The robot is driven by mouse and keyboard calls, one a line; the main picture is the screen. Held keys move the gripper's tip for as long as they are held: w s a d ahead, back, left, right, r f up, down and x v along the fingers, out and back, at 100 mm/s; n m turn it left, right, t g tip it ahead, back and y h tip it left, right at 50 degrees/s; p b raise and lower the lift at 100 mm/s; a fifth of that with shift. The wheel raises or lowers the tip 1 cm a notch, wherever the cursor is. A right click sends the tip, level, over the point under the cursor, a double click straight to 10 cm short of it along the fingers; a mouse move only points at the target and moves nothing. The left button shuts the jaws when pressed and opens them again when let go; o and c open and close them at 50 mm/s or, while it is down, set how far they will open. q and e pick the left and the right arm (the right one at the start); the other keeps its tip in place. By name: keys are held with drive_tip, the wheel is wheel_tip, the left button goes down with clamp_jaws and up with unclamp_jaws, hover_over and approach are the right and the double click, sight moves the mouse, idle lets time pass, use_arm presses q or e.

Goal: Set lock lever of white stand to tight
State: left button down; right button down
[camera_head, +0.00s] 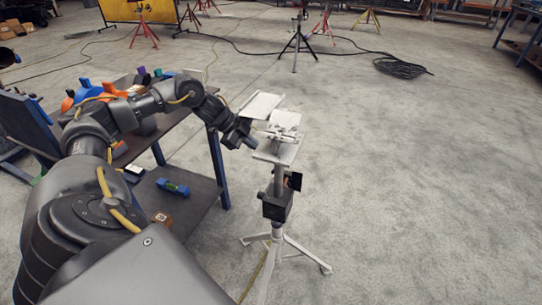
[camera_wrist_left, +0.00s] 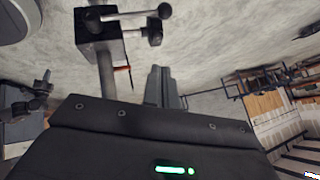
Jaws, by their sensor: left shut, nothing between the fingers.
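The white stand (camera_head: 278,240) is a tripod in the middle of the head view, with a pale flat top plate (camera_head: 277,151). A black clamp block (camera_head: 277,207) sits on its post. The left wrist view shows the block (camera_wrist_left: 97,36) at the upper left, with a lever (camera_wrist_left: 130,15) running sideways from it to a dark ball knob (camera_wrist_left: 165,10). A shorter dark knob (camera_wrist_left: 154,36) is beside it. My left gripper (camera_head: 245,137) is beside the top plate, above the clamp block. Its closed fingers (camera_wrist_left: 160,88) show in the left wrist view, empty and apart from the lever. My right gripper is out of view.
White angled pieces (camera_head: 262,106) are at the stand's top. A workbench (camera_head: 195,130) with coloured tools stands left, its lower shelf holding a blue-green tool (camera_head: 173,187). Red and black tripods and coiled cable (camera_head: 402,67) lie behind. The floor to the right is clear.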

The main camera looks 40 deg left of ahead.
use_arm(q)
drive_tip(key=f, duration=0.1)
hover_over(269, 182)
drive_tip(key=w+a, duration=0.1)
drive_tip(key=w, duration=0.2)
drive_tip(key=f, duration=0.6)
drive_tip(key=shift+s+a+f+b, duration=0.1)
drive_tip(key=shift+a+f+b, duration=0.1)
drive_tip(key=shift+b, duration=0.15)
drive_tip(key=f, duration=0.2)
drive_tip(key=w+a+f, duration=0.1)
drive_tip(key=shift+w+f, duration=0.1)
drive_tip(key=shift+f, duration=0.25)
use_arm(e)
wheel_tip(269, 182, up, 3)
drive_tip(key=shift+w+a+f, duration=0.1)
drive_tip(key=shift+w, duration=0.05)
